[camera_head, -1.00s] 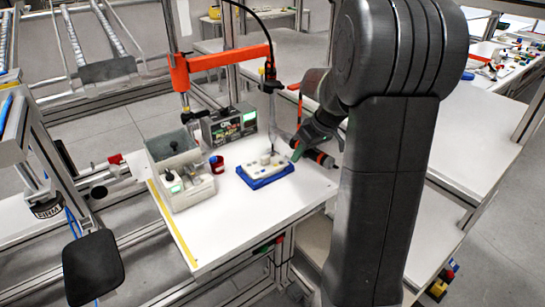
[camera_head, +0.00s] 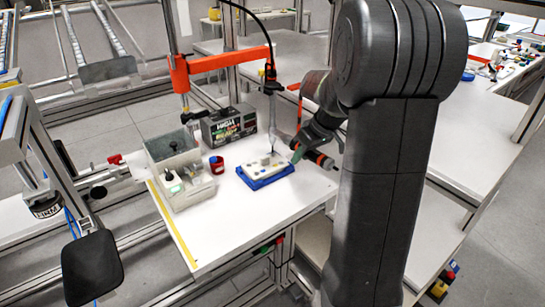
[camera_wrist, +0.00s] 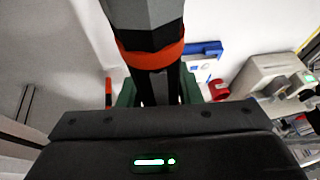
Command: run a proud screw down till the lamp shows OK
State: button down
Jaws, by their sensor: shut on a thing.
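My gripper (camera_head: 304,147) is at the right side of the bench, shut on a dark tool with an orange band (camera_head: 321,159). The tool's grey body and orange band (camera_wrist: 152,55) fill the top middle of the wrist view. A pale plate with several raised bosses (camera_head: 262,166) sits in a blue fixture (camera_head: 268,182), left of my gripper. The lamp box (camera_head: 229,125) behind shows the word HIGH. The screw itself is too small to make out.
A grey bin unit (camera_head: 180,165) stands at the left of the bench, with a red cup (camera_head: 216,165) beside it. The orange arm (camera_head: 222,61) crosses above. The bench front (camera_head: 225,230) is clear.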

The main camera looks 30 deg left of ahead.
jog(key=shift+f+b, duration=0.4)
jog(key=shift+f, duration=0.2)
dwell(1.1)
dwell(0.5)
jog(key=shift+r+p, duration=2.15)
jog(key=shift+r, duration=1)
